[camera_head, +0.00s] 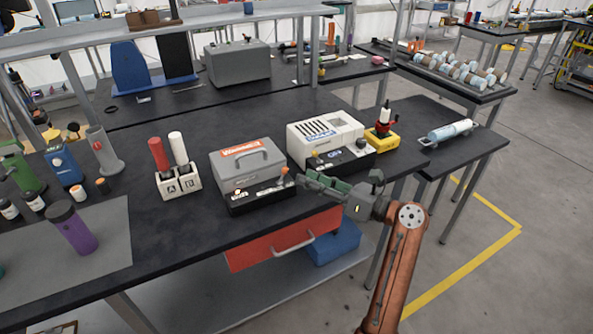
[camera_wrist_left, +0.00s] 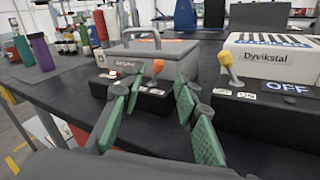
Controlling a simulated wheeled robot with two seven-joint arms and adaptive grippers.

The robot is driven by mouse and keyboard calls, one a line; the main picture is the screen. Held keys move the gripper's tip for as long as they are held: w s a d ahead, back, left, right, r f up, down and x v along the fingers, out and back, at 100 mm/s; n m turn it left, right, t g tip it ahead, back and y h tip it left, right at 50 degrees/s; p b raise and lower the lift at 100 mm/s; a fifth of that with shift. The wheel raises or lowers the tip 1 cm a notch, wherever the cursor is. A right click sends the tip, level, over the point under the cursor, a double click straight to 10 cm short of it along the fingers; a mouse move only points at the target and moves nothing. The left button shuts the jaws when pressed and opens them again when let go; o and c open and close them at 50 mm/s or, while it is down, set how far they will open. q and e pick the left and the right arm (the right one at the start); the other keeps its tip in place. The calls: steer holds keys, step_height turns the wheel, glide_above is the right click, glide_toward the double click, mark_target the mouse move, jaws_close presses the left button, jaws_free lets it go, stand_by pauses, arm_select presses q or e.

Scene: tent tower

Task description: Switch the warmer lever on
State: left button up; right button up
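The warmer (camera_head: 247,165) is a grey box with a handle and an orange label on a black base at the table's front edge. Its orange-knobbed lever (camera_head: 285,171) stands at the base's right end. In the left wrist view the lever (camera_wrist_left: 158,66) stands roughly upright above small white labels. My left gripper (camera_head: 318,183) is just right of the lever in the head view. In the wrist view its green-padded fingers (camera_wrist_left: 158,88) are spread, with the lever beyond and between them. I cannot tell whether they touch it. My right gripper is not in view.
A white box marked Dyvikstal (camera_wrist_left: 272,52) stands right of the warmer, with a yellow lever (camera_wrist_left: 226,62) on its base. Left of the warmer is a white holder (camera_head: 178,185) with red and white cylinders. A red drawer (camera_head: 283,240) is below the tabletop.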

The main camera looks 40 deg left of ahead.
mark_target(294, 184)
arm_select(q)
steer(key=a, duration=0.3)
steer(key=a+b, duration=0.1)
steer(key=a, duration=0.1)
steer(key=shift+s+a+f, duration=0.15)
steer(key=shift+s+a, duration=0.05)
steer(key=shift+s, duration=0.1)
steer(key=shift+s+a, duration=0.1)
steer(key=shift+a, duration=0.45)
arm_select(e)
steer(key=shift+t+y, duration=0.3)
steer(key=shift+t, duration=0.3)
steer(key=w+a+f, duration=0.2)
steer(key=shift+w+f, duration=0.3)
arm_select(q)
steer(key=shift+c, duration=0.6)
jaws_close()
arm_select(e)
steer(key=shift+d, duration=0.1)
